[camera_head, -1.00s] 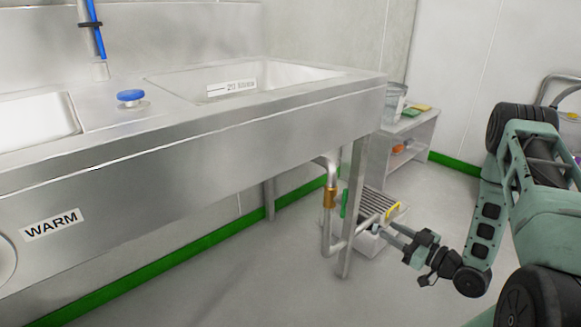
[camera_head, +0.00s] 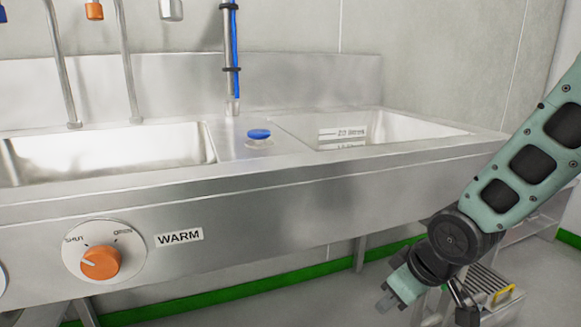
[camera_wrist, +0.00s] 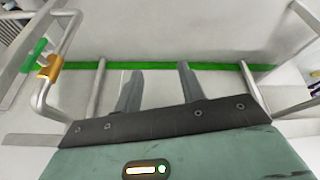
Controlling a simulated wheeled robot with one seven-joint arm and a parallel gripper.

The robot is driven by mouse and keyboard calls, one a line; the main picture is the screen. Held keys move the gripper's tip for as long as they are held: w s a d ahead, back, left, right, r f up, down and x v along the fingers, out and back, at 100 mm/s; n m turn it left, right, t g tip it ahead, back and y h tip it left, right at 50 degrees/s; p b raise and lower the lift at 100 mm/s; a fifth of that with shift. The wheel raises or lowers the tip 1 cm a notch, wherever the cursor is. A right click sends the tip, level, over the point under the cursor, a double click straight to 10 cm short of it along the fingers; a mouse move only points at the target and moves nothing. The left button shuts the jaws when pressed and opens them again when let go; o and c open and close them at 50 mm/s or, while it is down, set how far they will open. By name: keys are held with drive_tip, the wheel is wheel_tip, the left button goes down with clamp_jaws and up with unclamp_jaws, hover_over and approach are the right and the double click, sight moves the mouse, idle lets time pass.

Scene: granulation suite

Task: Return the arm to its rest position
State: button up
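My arm comes in from the right in the head view and bends down in front of the sink unit's right end. My gripper (camera_head: 386,300) hangs low, below the sink's front edge. In the wrist view my gripper (camera_wrist: 160,70) has its two fingers well apart with nothing between them, only floor and wall behind.
The steel sink unit (camera_head: 300,205) fills the left and middle, with an orange-knobbed dial (camera_head: 100,263) on its front. The wrist view shows a pipe with a green lever (camera_wrist: 33,55) and sink legs nearby.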

drive_tip(key=s+a+r+g+h, duration=0.1)
drive_tip(key=s+a+r+g, duration=0.15)
drive_tip(key=s, duration=0.75)
drive_tip(key=s+a+r+g+h, duration=0.1)
drive_tip(key=s+a+r+g, duration=0.15)
drive_tip(key=s, duration=0.65)
wheel_tip(320, 180, up, 32)
drive_tip(key=p, duration=3.1)
drive_tip(key=shift+s+t, duration=0.15)
drive_tip(key=shift+t, duration=0.25)
